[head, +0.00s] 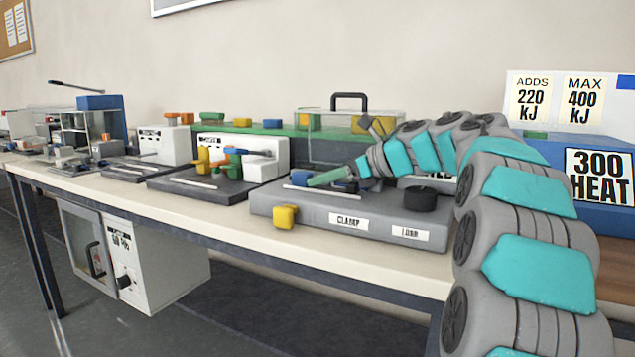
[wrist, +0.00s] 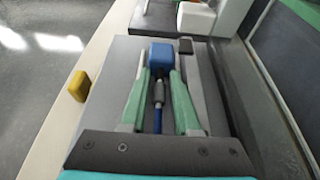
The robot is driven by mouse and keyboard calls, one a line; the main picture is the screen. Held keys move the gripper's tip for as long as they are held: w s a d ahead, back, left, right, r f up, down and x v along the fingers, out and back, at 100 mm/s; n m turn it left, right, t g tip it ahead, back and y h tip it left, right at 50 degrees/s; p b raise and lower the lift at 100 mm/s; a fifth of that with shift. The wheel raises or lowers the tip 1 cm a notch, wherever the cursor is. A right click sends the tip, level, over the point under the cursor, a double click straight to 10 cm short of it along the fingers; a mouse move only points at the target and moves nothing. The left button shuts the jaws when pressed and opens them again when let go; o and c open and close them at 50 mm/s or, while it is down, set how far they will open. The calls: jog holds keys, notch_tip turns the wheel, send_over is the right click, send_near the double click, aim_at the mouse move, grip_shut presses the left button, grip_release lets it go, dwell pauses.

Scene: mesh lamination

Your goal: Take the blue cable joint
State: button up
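A thin blue cable piece (wrist: 157,120) with a dark grey sleeve (wrist: 159,91) lies between the fingers, with a visible gap on each side. I cannot tell whether the fingertips touch the blue block.
The grey base (head: 330,212) carries CLAMP and LOAD labels and a black round knob (head: 420,199). A yellow block (head: 285,217) sits at its front; another fixture (head: 205,188) stands to the left. A blue 300 HEAT unit (head: 603,180) stands right, behind my arm.

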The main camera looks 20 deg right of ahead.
grip_shut()
jog(key=shift+r, duration=0.2)
dwell(0.6)
